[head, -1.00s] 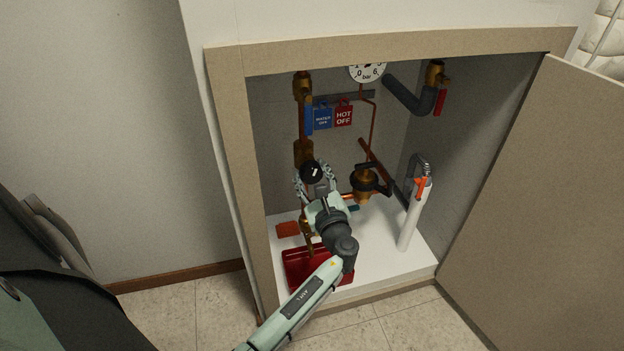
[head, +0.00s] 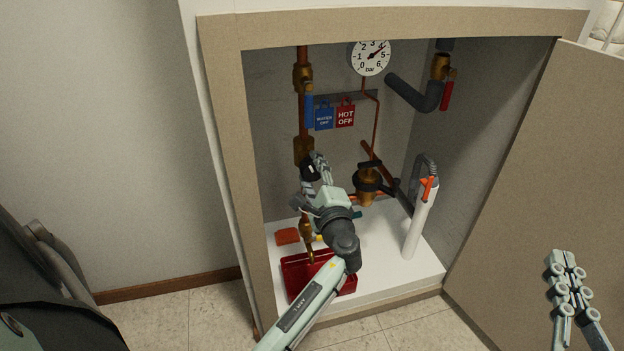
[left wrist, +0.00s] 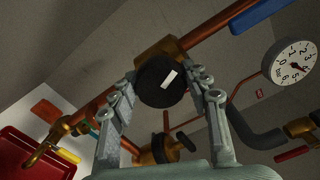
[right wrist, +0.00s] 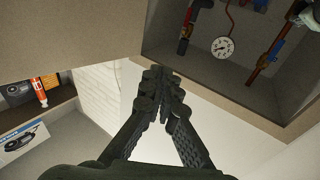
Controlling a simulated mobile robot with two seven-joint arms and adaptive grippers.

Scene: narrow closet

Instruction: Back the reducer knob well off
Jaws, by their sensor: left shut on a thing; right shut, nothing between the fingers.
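The reducer knob is a black round cap with a white mark (left wrist: 163,82), on a brass body in the copper pipe. In the head view the knob (head: 308,173) is partly hidden by my left gripper (head: 315,168). In the left wrist view my left gripper (left wrist: 165,88) has one finger on each side of the knob and is shut on it. The white mark is tilted toward the upper right there. My right gripper (head: 565,262) is shut and empty, outside the closet in front of the open door. Its closed fingers also show in the right wrist view (right wrist: 162,85).
A pressure gauge (head: 371,57) hangs at the top, with blue (head: 324,117) and red (head: 345,116) tags below. A brass valve with a black handle (head: 369,183) and a white upright tube (head: 417,225) stand to the right. A red tray (head: 298,281) lies below.

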